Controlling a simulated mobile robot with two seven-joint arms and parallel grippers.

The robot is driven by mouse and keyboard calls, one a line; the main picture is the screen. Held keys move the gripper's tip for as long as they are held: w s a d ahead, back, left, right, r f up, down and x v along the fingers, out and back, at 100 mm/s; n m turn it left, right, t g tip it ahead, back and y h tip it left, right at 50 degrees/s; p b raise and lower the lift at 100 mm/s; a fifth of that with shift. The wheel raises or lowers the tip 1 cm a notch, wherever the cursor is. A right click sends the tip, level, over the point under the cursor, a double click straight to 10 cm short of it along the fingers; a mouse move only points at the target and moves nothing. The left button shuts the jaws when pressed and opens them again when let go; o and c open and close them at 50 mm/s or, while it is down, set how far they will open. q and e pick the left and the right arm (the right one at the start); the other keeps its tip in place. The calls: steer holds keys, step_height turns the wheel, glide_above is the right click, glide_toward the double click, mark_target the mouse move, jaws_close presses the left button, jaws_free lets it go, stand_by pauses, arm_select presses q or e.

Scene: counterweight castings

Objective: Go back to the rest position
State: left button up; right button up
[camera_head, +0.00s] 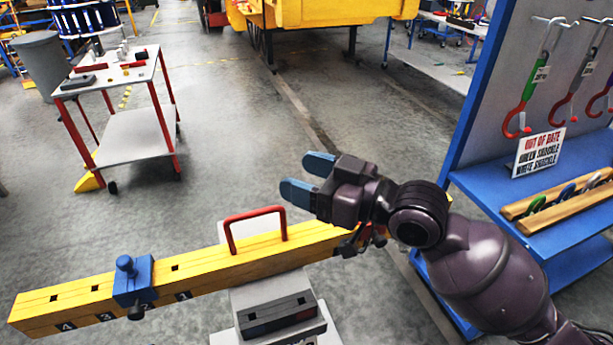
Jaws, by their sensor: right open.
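My right gripper (306,177) shows at the centre of the head view, with its two blue fingertips apart and nothing between them. Its purple arm comes in from the lower right. The gripper is above and to the right of the red handle (254,215) of a yellow beam (222,268), apart from it. A blue sliding block (133,280) sits on the beam near the marks 2 and 3. The arm hides part of the beam's right end. My left gripper is not in view.
A blue rack (470,120) at the right holds hanging hooks and a sign (538,151) reading "OUT OF DATE". A wooden holder (560,199) lies on its shelf. A red-legged cart (128,140) and a grey bin (44,62) stand at the upper left. The middle floor is clear.

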stand_by(0.4)
steer(key=w+d+f+m+t+h, duration=0.2)
steer(key=w+d+t+h, duration=0.1)
steer(key=w+d+t, duration=0.25)
steer(key=d+f+m+t+h, duration=0.2)
steer(key=d+f+m+h, duration=0.3)
steer(key=d+f, duration=0.65)
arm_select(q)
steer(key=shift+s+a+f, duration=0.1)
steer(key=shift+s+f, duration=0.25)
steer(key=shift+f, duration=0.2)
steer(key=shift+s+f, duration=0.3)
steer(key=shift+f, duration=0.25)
arm_select(e)
steer(key=s+d+f+m+g+h, duration=0.2)
steer(key=s+d+f+h, duration=0.2)
steer(key=s+f, duration=0.6)
steer(key=s+d+f+m+g+h, duration=0.2)
steer(key=s+d+f+h, duration=0.2)
steer(key=s+f, duration=0.6)
step_height(320, 180, down, 4)
steer(key=shift+d+r+g, duration=0.1)
steer(key=shift+d+g, duration=0.25)
steer(key=shift+d, duration=0.45)
